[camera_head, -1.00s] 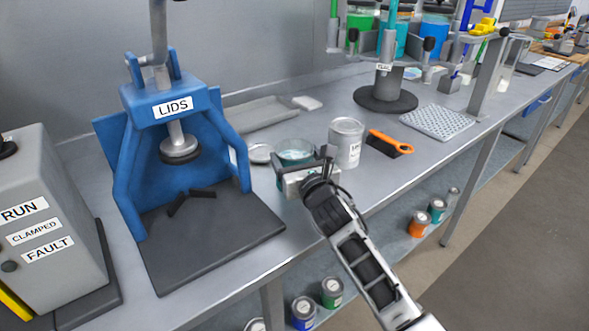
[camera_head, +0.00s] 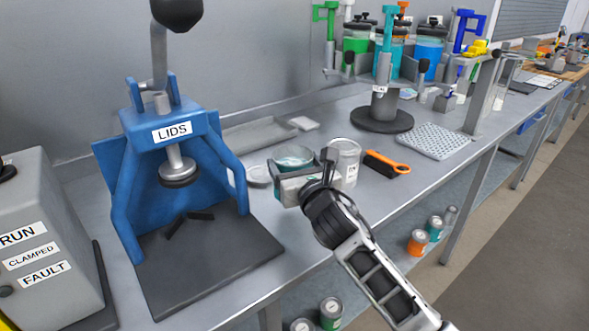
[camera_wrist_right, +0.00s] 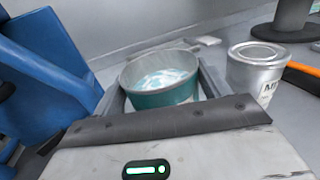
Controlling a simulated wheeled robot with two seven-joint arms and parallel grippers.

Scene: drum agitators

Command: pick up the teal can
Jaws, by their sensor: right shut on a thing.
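The teal can (camera_head: 294,155) is open-topped, with pale teal and white contents, and stands near the front of the grey bench (camera_head: 240,205). My right gripper (camera_head: 303,170) is shut on it, with a finger on either side. In the right wrist view the can (camera_wrist_right: 160,85) sits upright between the two fingers (camera_wrist_right: 162,100). Its lower part is hidden behind the gripper body. I cannot tell whether its base touches the bench. My left gripper is not in view.
A silver can (camera_head: 346,158) stands close at the right, and it also shows in the right wrist view (camera_wrist_right: 256,75). A round lid (camera_head: 257,175) lies at the left. The blue LIDS press (camera_head: 170,125) stands further left. An orange-handled brush (camera_head: 385,163) lies at the right.

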